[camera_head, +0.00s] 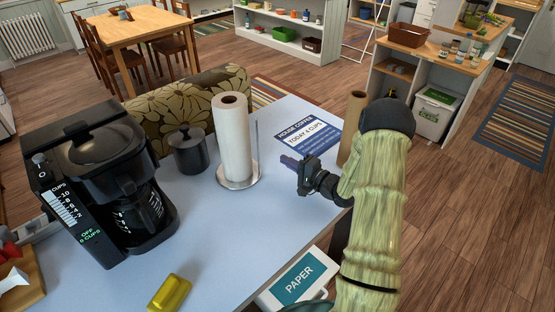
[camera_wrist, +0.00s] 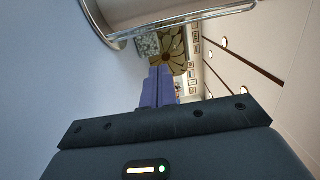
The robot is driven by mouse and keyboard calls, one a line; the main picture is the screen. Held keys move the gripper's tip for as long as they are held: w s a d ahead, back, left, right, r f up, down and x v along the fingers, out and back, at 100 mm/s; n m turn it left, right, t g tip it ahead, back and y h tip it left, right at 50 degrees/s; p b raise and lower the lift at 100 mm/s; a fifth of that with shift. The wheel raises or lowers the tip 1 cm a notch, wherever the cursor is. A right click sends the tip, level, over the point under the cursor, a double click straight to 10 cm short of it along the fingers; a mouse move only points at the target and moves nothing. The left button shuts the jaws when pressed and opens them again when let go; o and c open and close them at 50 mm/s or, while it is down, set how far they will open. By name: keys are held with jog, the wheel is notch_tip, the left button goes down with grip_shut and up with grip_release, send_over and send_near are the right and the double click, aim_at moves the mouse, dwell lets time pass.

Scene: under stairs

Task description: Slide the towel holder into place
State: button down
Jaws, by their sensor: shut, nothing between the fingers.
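The towel holder (camera_head: 239,183) stands upright on the pale blue counter, with a round metal base, a thin side rod and a white paper roll (camera_head: 232,140) on it. My gripper (camera_head: 286,162) is low over the counter to the right of the holder, its fingers pointing left toward the base, with a gap between. The fingers are shut and empty. Exact finger height above the counter is hard to tell.
A black coffee maker (camera_head: 107,180) stands left, with a dark lidded canister (camera_head: 190,152) between it and the holder. A blue-and-white coffee card (camera_head: 308,131) lies behind my gripper. A brown cylinder (camera_head: 352,125) stands beside my arm. A yellow block (camera_head: 170,293) lies in front.

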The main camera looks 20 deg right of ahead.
jog(key=b+v, duration=0.1)
jog(key=v, duration=0.6)
jog(key=shift+s, duration=0.15)
jog(key=shift+w+a+r+n+g+h, duration=0.2)
jog(key=shift+w+a+n+g+h, duration=0.1)
jog(key=shift+w+n+h, duration=0.25)
jog(key=shift+w+a+r+n+g+h, duration=0.15)
jog(key=shift+w+a+n+g+h, duration=0.2)
jog(key=shift+h, duration=0.3)
jog(key=shift+w+a+r+n+g+h+p, duration=0.25)
jog(key=shift+n+h+p, duration=0.1)
jog(key=shift+n+h, duration=0.2)
jog(key=shift+a+r+n+g+h, duration=0.2)
jog(key=shift+n+g+h, duration=0.2)
jog(key=shift+h, duration=0.35)
jog(key=s+a+r+n+g+h, duration=0.1)
jog(key=s+a+r+n+g, duration=0.1)
jog(key=s, duration=0.5)
jog(key=s+a+r+n+g+h+p, duration=0.1)
jog(key=s+a+r+n+g+h, duration=0.1)
jog(key=s, duration=0.6)
jog(key=s+a+r+n+g+h+p, duration=0.1)
jog(key=s+a+r+n+g+h, duration=0.1)
jog(key=s+a+g, duration=0.3)
jog(key=shift+s+a+r+n+g, duration=0.2)
jog(key=shift+s+n+g, duration=0.2)
jog(key=shift+s+n, duration=0.6)
